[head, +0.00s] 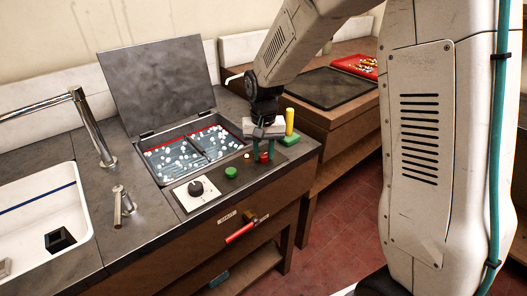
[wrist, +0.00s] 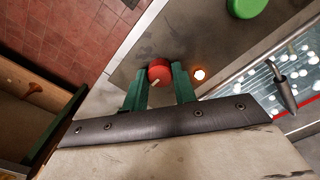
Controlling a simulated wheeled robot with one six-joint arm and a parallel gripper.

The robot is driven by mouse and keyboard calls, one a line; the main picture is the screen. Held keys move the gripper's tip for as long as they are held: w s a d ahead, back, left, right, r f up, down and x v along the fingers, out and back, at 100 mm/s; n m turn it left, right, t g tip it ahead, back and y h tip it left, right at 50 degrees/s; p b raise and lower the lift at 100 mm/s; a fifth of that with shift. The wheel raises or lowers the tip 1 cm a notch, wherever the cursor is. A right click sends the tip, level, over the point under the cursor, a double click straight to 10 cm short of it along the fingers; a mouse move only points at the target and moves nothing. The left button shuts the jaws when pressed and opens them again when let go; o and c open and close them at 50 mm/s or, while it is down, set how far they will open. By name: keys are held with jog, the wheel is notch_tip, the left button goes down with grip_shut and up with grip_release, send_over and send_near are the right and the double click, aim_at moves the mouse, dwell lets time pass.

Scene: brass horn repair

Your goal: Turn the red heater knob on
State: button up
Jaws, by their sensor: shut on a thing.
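The red heater knob (head: 264,157) is on the dark panel at the front right of the sunken tank. In the wrist view the red knob (wrist: 160,70) sits between the two green fingertips, and a pale pointer mark on it points down and to the left. My gripper (head: 261,151) is shut on the knob from above. A small round lamp (wrist: 199,74) beside the knob glows orange-white; the lamp also shows in the head view (head: 247,156). The fingers hide part of the knob in the head view.
A green button (head: 231,173) and a black dial (head: 196,188) lie left along the panel. The tank (head: 160,174) with white balls has its lid (head: 158,85) raised behind. A yellow cylinder (head: 289,121) and a green block (head: 289,138) stand close to my gripper.

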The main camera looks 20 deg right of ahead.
aim_at(265, 156)
jog(key=shift+w, duration=0.1)
jog(key=o, duration=1)
jog(key=shift+r, duration=0.1)
notch_tip(265, 156, up, 8)
jog(key=shift+f, duration=0.15)
jog(key=shift+s+f+n, duration=0.2)
jog(key=shift+s+n, duration=0.1)
jog(key=shift+s, duration=0.1)
jog(key=s+d+r+n, duration=0.1)
jog(key=s+r, duration=0.2)
jog(key=s, duration=0.7)
jog(key=s+d+r+n+t, duration=0.1)
jog(key=s+r, duration=0.1)
jog(key=s, duration=0.8)
jog(key=s+d+r, duration=0.1)
jog(key=s+r, duration=0.2)
jog(key=s, duration=0.7)
jog(key=shift+r+n, duration=0.3)
jog(key=shift+n, duration=0.1)
